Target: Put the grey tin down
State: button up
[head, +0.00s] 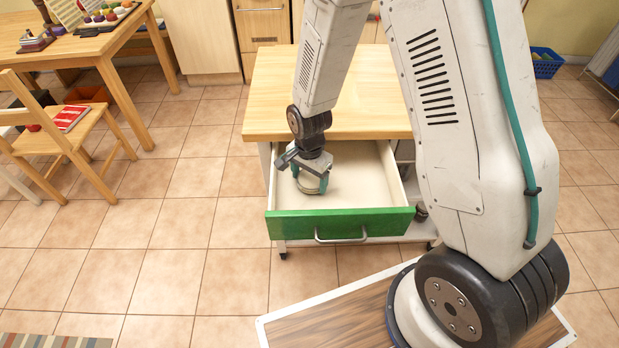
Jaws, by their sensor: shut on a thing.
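My gripper (311,182) reaches down into the open drawer (376,190) of a wooden-topped cabinet. Its fingers are shut on the grey tin (312,186), a small round thing with a pale top, at the left part of the drawer. The tin is partly hidden by the fingers. I cannot tell whether its base touches the drawer floor. The drawer has a pale inside, a green front and a metal handle.
The cabinet's wooden top (375,95) is clear where it shows, just behind the drawer. A wooden chair (65,140) with a red striped thing (70,117) and a table (85,45) stand at the left. A blue basket (546,63) is at the back right. Tiled floor between is free.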

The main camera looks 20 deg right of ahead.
aim_at(309, 181)
jog(key=shift+f, duration=0.2)
jog(key=shift+f, duration=0.15)
jog(key=o, duration=1.1)
jog(key=shift+c, duration=0.2)
notch_tip(309, 181, up, 13)
jog(key=s+d+r+n, duration=0.25)
jog(key=s+r, duration=0.25)
jog(key=r, duration=0.3)
jog(key=s+d+r+n, duration=0.2)
jog(key=s+r+n, duration=0.1)
jog(key=s+r, duration=0.3)
jog(key=s+d+r+n, duration=0.1)
jog(key=s+r+n, duration=0.2)
jog(key=s, duration=0.3)
jog(key=s+d+r+n+t, duration=0.1)
jog(key=s+d+r+n, duration=0.1)
jog(key=s+r, duration=0.3)
jog(key=shift+s+n, duration=0.45)
jog(key=shift+s, duration=0.8)
